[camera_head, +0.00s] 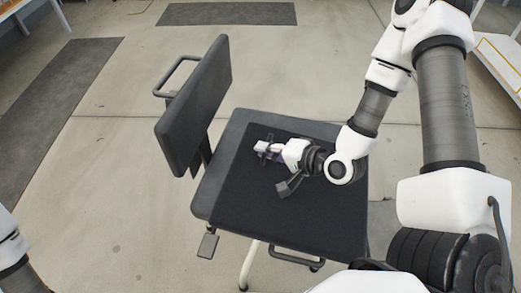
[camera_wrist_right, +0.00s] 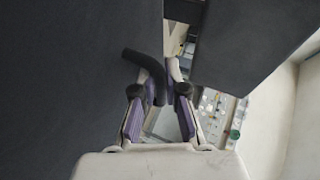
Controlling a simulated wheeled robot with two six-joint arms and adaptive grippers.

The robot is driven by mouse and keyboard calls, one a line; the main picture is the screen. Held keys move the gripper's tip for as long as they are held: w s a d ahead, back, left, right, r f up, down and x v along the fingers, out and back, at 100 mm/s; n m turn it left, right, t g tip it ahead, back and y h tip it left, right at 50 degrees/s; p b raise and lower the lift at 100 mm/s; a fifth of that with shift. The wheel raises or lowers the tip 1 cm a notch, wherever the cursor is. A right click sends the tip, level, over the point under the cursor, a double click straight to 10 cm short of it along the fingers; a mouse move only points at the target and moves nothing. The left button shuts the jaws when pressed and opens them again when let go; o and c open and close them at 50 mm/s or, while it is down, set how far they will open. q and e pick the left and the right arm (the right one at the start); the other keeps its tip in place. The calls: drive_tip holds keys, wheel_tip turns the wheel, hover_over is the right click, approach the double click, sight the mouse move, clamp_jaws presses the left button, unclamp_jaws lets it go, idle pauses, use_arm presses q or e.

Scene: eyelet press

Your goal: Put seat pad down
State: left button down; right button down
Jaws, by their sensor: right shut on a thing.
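The seat pad (camera_head: 270,210) is a flat black square over the seat of a grey chair (camera_head: 207,197). The seat's grey rim shows along the pad's left and far sides; I cannot tell whether the pad touches the seat. My right gripper (camera_head: 266,150) is above the pad near its far left part. In the right wrist view, the purple-lined fingers (camera_wrist_right: 160,98) are shut on a dark curved strip (camera_wrist_right: 150,68), seemingly the pad's handle. A dark panel fills the left of that view. My left gripper is out of view; only part of that arm shows at lower left.
The chair's upright backrest (camera_head: 193,104) with a loop handle (camera_head: 175,76) stands just left of the right gripper. A footrest (camera_head: 208,245) juts out at the lower left. Dark mats (camera_head: 227,14) lie on the open concrete floor. A white-topped table (camera_head: 500,62) is at the right edge.

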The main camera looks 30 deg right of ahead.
sight(265, 140)
drive_tip(key=w, duration=0.2)
drive_tip(key=w+d, duration=0.1)
drive_tip(key=w, duration=0.4)
drive_tip(key=shift+d+f, duration=0.25)
drive_tip(key=shift+d, duration=0.1)
drive_tip(key=shift+w+d+f, duration=0.1)
drive_tip(key=shift+w+f, duration=0.15)
wheel_tip(265, 140, down, 3)
drive_tip(key=shift+r+b, duration=0.1)
drive_tip(key=shift+b, duration=0.25)
drive_tip(key=shift+f, duration=0.2)
drive_tip(key=c, duration=1.2)
unclamp_jaws()
